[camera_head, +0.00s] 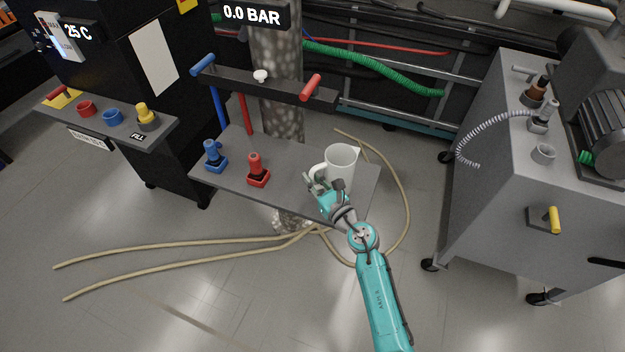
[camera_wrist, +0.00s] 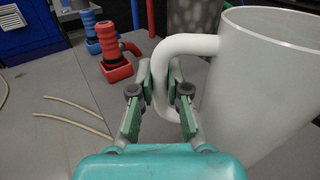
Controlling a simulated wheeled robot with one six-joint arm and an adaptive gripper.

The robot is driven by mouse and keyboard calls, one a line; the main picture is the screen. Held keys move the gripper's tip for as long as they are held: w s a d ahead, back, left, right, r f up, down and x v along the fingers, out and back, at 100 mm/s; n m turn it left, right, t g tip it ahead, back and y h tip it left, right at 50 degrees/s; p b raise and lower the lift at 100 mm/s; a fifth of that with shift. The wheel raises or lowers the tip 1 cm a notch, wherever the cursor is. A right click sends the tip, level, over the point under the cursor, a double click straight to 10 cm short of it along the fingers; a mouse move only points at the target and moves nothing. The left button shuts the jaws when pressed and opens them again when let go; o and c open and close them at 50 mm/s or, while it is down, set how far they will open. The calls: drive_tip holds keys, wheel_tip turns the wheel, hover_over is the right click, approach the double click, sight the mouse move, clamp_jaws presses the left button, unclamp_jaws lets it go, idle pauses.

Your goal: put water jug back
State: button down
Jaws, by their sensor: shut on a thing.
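The white water jug (camera_head: 342,158) is upright at the right end of the grey shelf (camera_head: 225,172) in the head view. Its handle faces left. It also fills the right side of the wrist view (camera_wrist: 262,80). My gripper (camera_head: 316,184) is at the handle. In the wrist view the green fingers of my gripper (camera_wrist: 160,92) are shut on the handle, one on each side. Whether the jug's base touches the shelf is hard to tell, as my gripper and arm cover part of it.
A blue valve (camera_head: 214,157) and a red valve (camera_head: 258,172) stand on the shelf left of the jug. A bar with a blue and a red lever (camera_head: 311,86) is behind. A grey machine cart (camera_head: 490,170) stands right. Beige hoses (camera_head: 180,243) lie on the floor.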

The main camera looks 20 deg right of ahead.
drive_tip(key=shift+f, duration=0.4)
drive_tip(key=c, duration=1.2)
unclamp_jaws()
drive_tip(key=shift+f, duration=0.1)
drive_tip(key=shift+o, duration=0.2)
drive_tip(key=v, duration=1.2)
